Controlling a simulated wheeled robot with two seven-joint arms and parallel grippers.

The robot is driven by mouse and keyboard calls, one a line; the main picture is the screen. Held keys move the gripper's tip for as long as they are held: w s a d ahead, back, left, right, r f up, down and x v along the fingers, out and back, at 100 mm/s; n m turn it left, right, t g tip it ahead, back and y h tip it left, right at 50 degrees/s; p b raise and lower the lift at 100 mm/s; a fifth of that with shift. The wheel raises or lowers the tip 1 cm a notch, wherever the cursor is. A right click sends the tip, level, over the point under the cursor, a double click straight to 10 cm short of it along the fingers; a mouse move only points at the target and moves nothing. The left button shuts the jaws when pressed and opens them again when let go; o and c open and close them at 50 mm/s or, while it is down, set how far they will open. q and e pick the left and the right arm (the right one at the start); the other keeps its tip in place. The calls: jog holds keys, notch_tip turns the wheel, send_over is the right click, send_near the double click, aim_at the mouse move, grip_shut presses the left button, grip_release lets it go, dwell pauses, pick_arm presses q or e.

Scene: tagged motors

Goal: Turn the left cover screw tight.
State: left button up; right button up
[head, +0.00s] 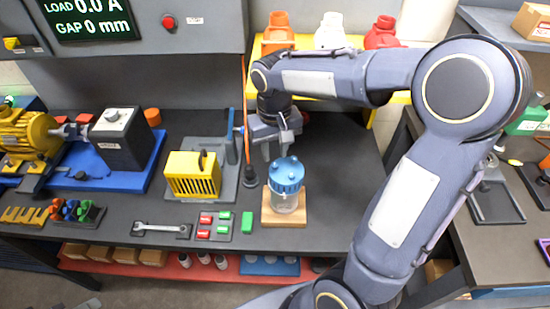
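My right gripper (275,149) hangs above and just behind a clear jar with a blue lid (287,175). Its two fingers point down and look apart, with nothing visible between them. A yellow slotted cover (193,176) sits on a grey plate (216,196) to the left of the gripper, with a small dark knob-like part on top. A yellow motor (27,134) and a dark box-shaped unit (119,142) stand on a blue base at the far left. I cannot make out the left cover screw. My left gripper is not in view.
An orange cord (245,100) hangs beside the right gripper, above a dark round piece (249,178). The jar stands on a wooden board (270,215). A wrench (160,228) and red and green blocks lie along the front. The bench right of the jar is clear.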

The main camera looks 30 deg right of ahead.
jog(key=shift+r, duration=2.05)
